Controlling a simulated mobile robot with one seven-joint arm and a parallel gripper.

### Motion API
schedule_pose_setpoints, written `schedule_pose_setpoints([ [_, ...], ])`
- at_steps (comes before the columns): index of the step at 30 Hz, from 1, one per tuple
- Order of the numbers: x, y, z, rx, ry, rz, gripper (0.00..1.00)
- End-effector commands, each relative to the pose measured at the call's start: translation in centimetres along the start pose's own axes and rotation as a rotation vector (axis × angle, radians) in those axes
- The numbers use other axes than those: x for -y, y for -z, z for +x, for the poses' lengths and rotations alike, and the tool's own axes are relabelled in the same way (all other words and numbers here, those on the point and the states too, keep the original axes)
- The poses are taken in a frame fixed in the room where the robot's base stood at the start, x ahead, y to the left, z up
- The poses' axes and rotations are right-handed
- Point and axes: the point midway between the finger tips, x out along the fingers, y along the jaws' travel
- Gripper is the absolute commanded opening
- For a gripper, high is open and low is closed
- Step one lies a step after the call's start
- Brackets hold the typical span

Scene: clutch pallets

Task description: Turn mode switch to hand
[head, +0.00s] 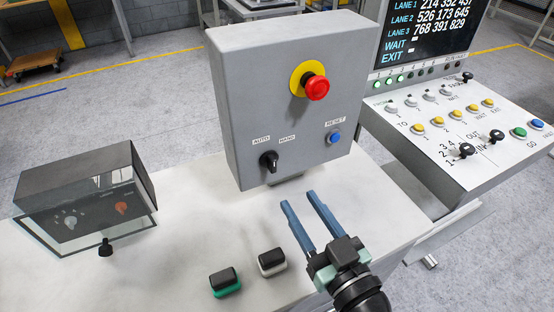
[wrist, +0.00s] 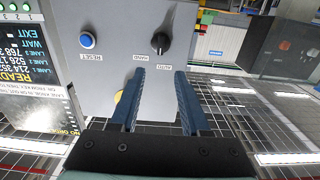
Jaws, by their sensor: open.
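The mode switch (head: 268,161) is a black rotary knob low on the front of a grey control box (head: 235,90). Labels AUTO (head: 261,140) and HAND (head: 287,137) sit above it. In the wrist view, which is upside down, the knob (wrist: 160,42) has a small pale mark that seems to face the AUTO label (wrist: 166,68), though it is small. My gripper (head: 299,198) is open and empty, in front of and below the box, apart from the knob. In the wrist view its blue fingers (wrist: 160,73) point toward the panel, roughly in line with the knob.
A red emergency button (head: 317,88) and a blue reset button (head: 335,138) stick out of the box. Green and white blocks (head: 225,286) (head: 272,266) with black tops stand on the bench, left of my gripper. A covered panel (head: 80,195) stands left; a console (head: 470,125) stands right.

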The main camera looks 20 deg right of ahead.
Motion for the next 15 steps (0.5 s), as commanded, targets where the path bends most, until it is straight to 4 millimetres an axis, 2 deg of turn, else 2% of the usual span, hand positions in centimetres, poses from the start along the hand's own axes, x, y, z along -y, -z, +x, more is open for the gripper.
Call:
schedule_pose_setpoints([
  [3, 0.1, 0.6, 2.8, -0.001, 0.004, -0.001, 0.46],
  [9, 0.0, 0.5, 6.8, -0.001, 0.002, 0.0, 0.46],
  [15, 0.1, 0.3, 9.3, -0.001, 0.002, -0.001, 0.46],
])
